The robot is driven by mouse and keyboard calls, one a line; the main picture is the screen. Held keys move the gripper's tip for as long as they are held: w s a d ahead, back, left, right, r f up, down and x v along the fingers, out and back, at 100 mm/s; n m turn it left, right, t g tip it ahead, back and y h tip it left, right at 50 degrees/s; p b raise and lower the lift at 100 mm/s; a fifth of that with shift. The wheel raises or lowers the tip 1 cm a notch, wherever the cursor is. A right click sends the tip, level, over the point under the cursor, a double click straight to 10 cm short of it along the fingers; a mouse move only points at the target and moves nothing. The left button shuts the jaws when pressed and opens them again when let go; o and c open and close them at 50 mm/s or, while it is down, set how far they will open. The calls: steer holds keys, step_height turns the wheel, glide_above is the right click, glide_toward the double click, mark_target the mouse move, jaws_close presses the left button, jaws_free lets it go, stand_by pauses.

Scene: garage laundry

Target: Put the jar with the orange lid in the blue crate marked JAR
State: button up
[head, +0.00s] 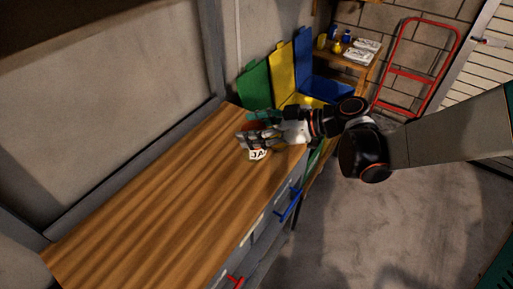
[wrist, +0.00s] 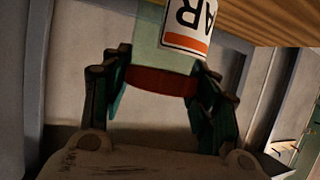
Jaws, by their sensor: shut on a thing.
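My gripper (head: 256,142) is over the far end of the wooden worktop in the head view. It is shut on a jar, whose white label reading "JA" (head: 258,155) shows just below the fingers. In the wrist view the jar (wrist: 148,38) is pale green and glassy, with an orange-red lid (wrist: 160,83) towards my palm and the fingers on either side of it. Its label ends in "AR" and appears upside down. A blue crate (head: 322,89) with a raised blue panel stands beyond the worktop's far end; no marking on it is readable.
A yellow bin (head: 282,72) and a green bin (head: 254,84) stand left of the blue crate. Behind is a shelf with bottles and papers (head: 360,54), and a red hand truck (head: 412,75). The wooden worktop (head: 165,190) is bare towards the near side; a wall runs along its left.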

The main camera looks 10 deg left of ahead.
mark_target(254, 150)
steer(key=shift+f+b, duration=1.35)
steer(key=shift+f, duration=2.65)
steer(key=shift+f, duration=0.15)
steer(key=o, duration=1.2)
steer(key=shift+c, duration=0.2)
steer(key=shift+r, duration=0.2)
steer(key=p+v, duration=0.3)
steer(key=v, duration=0.9)
